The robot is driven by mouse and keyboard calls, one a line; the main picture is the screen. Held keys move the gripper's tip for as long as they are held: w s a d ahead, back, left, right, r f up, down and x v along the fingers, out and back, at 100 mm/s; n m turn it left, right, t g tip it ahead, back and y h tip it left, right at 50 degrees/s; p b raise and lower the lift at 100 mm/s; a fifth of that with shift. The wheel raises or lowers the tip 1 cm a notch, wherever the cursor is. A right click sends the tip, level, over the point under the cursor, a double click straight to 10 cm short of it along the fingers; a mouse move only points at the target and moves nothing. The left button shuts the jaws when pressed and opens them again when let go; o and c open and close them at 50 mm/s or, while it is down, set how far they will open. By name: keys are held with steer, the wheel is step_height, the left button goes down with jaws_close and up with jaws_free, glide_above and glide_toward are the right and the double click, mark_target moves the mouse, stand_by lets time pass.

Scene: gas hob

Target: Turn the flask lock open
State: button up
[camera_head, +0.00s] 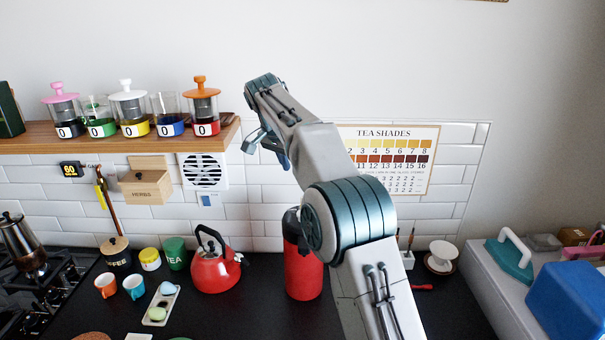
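A tall red flask (303,272) stands upright on the dark counter, right of the red kettle. Its dark top (291,226) is partly hidden behind my arm, and I cannot make out the lock or how it is set. My gripper (264,148) hangs from my wrist at the right end of the wooden shelf, above and a little left of the flask in the picture. It is apart from the flask and nothing shows in it. Its fingers are small and partly covered, so its opening is unclear.
The wooden shelf (160,143) holds several numbered glass jars close to my gripper's left. A red kettle (214,268) stands left of the flask. Cups (134,286) and canisters stand further left, near the hob (40,290). A tea chart (392,158) hangs behind my arm.

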steer(key=x, duration=0.8)
steer(key=p+x, duration=0.1)
steer(key=x, duration=0.4)
steer(key=shift+w+a, duration=0.2)
steer(key=shift+w, duration=0.2)
jaws_close()
